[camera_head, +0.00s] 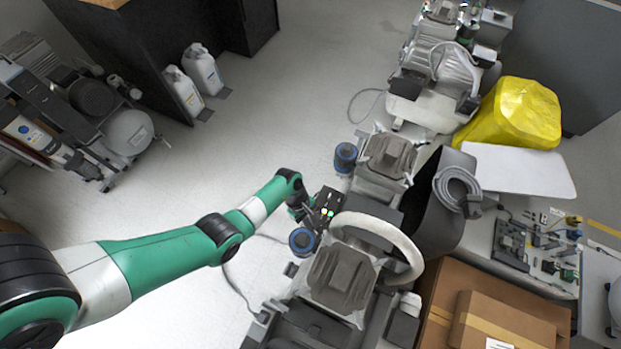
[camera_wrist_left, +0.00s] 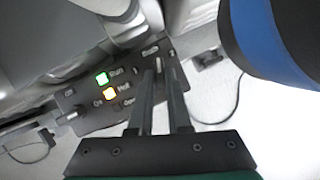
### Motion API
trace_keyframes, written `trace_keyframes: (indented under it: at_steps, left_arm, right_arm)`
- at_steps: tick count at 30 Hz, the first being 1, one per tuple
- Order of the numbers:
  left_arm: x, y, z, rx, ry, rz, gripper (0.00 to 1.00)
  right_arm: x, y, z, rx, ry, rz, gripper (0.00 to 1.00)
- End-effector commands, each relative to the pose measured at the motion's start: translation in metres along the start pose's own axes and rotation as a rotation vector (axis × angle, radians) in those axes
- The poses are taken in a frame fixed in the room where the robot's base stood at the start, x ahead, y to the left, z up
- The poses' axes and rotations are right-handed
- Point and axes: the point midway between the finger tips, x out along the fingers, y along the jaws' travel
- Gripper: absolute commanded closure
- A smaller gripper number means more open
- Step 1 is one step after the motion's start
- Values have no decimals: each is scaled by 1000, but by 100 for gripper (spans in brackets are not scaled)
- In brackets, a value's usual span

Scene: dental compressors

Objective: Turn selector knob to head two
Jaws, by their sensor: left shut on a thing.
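The black control panel (camera_head: 328,196) sits on the near compressor unit in the head view, with lit green and amber indicators. In the left wrist view the panel (camera_wrist_left: 122,108) shows a green light (camera_wrist_left: 102,78) and an amber light (camera_wrist_left: 110,94) beside small white labels. My left gripper (camera_wrist_left: 159,70) has its fingertips at the panel's right part, shut on the selector knob (camera_wrist_left: 158,65), which is mostly hidden between the fingers. The knob's pointing direction cannot be read. In the head view the gripper (camera_head: 308,208) is small against the panel. My right gripper is not in view.
A blue cylindrical filter (camera_head: 302,240) stands close to my left gripper; a blue cylinder also fills the upper right of the wrist view (camera_wrist_left: 265,40). A thick pale hose (camera_head: 385,228) arches over the compressor. Cardboard boxes (camera_head: 505,318) stand at right.

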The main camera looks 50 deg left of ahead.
Motion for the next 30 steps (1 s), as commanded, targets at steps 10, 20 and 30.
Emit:
trace_keyframes:
  at_steps: [10,20,30]
  left_arm:
    - [4,4,-1,303,1,-125,100]
    - [8,7,-1,537,2,-218,100]
    - [4,7,1,648,3,-267,100]
  right_arm:
    - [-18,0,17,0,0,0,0]
    - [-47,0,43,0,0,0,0]
    - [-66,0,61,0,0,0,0]
